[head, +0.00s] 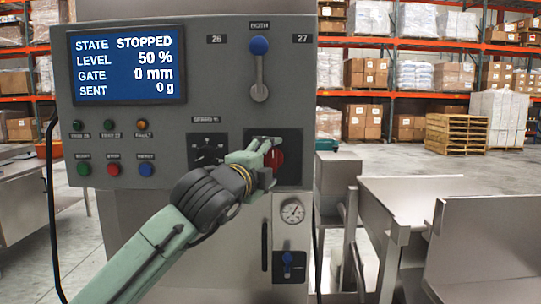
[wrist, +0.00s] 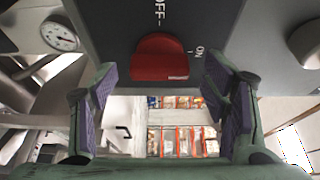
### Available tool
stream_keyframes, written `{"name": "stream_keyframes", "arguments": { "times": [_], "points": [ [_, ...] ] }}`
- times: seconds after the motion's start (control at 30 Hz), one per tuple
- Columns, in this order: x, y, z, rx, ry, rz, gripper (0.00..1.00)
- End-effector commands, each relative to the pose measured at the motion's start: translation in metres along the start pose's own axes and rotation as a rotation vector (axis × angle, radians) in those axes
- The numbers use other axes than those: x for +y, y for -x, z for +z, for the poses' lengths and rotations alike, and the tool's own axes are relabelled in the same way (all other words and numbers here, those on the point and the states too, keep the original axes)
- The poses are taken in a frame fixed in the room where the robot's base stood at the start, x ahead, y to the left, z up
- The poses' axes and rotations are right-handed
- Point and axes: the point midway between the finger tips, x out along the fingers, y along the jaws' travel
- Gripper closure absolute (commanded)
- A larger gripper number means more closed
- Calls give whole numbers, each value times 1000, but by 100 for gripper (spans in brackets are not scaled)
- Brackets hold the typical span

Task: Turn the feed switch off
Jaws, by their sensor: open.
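The feed switch is a red rotary knob (head: 278,158) on a dark plate low on the grey control cabinet. In the head view it is partly hidden by my gripper (head: 266,160). In the wrist view the red knob (wrist: 160,58) sits upper centre, with an OFF label above it and an ON label to its right. A small white mark shows on the knob's lower right edge. My gripper (wrist: 160,92) is open, one padded finger on each side below the knob, with a gap between the fingers and the knob. Contact cannot be told.
The cabinet's display (head: 128,66) reads STATE STOPPED, LEVEL 50 %, GATE 0 mm, SENT 0 g. A blue-knobbed lever (head: 259,70) is above, a dark dial (head: 207,150) left of the switch, a gauge (head: 292,211) below. Metal chutes (head: 410,195) stand at right.

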Motion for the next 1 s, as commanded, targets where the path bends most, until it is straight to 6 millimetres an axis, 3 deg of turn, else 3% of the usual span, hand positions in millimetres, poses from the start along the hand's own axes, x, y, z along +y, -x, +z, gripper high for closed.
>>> {"name": "stream_keyframes", "arguments": {
  "times": [0.13, 0.43, 1.0],
  "points": [
    [0, -10, 0, -1, -1, 1, 32],
    [1, -12, 0, -1, -1, 0, 32],
    [0, -11, 0, 0, 0, 0, 70]
  ]
}}
